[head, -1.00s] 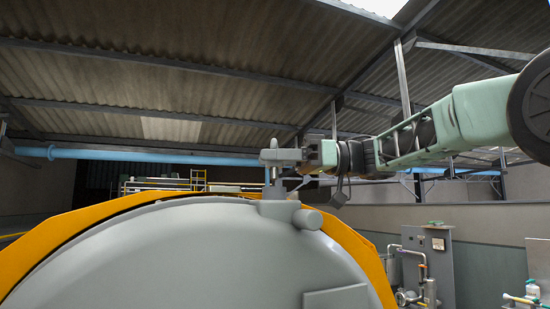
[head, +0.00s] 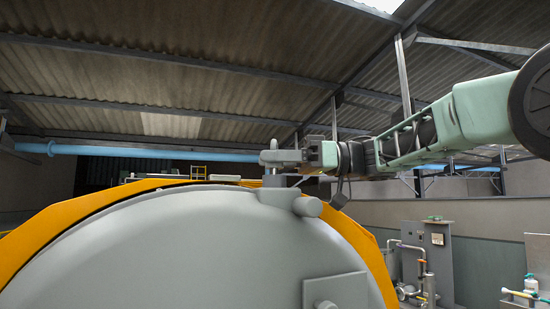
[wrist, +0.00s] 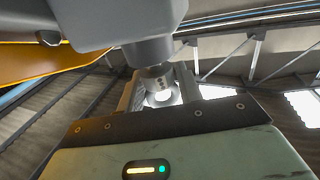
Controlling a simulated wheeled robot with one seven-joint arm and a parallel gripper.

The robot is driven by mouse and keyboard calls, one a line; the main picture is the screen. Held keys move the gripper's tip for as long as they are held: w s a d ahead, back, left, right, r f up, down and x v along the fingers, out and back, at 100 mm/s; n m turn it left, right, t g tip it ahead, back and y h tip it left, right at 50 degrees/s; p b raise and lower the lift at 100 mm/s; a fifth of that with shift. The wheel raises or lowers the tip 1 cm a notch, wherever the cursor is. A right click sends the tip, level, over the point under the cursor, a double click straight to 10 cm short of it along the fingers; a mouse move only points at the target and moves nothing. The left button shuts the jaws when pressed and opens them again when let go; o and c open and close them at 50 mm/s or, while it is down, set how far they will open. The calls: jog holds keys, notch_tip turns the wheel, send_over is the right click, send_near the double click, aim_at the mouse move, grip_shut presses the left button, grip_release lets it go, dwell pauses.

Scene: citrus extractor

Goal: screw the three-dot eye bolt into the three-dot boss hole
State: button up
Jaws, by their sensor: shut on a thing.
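My gripper (head: 280,158) is shut on a grey eye bolt (head: 271,146) above the grey boss (head: 283,196) at the top of the large round grey cover. The wrist view shows the eye bolt (wrist: 162,96) between the fingers, its ring partly hidden by them. Small dark dots show on the collar by the bolt; I cannot count them surely. In the wrist view the boss (wrist: 148,50) is right against the bolt's collar. The boss hole is hidden, and I cannot tell how deep the bolt sits in it.
An orange frame (head: 40,240) rings the grey cover (head: 180,255). A square plate (head: 335,290) stands out on the cover at lower right. A short grey cylinder (head: 308,206) juts out beside the boss. Pipework and a cabinet (head: 438,260) stand far right.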

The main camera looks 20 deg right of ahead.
jog(key=shift+f, duration=0.25)
jog(key=o, duration=1.1)
jog(key=shift+o, duration=0.2)
jog(key=b+v, duration=0.5)
jog(key=v, duration=1.2)
jog(key=shift+d, duration=0.2)
jog(key=shift+s, duration=0.15)
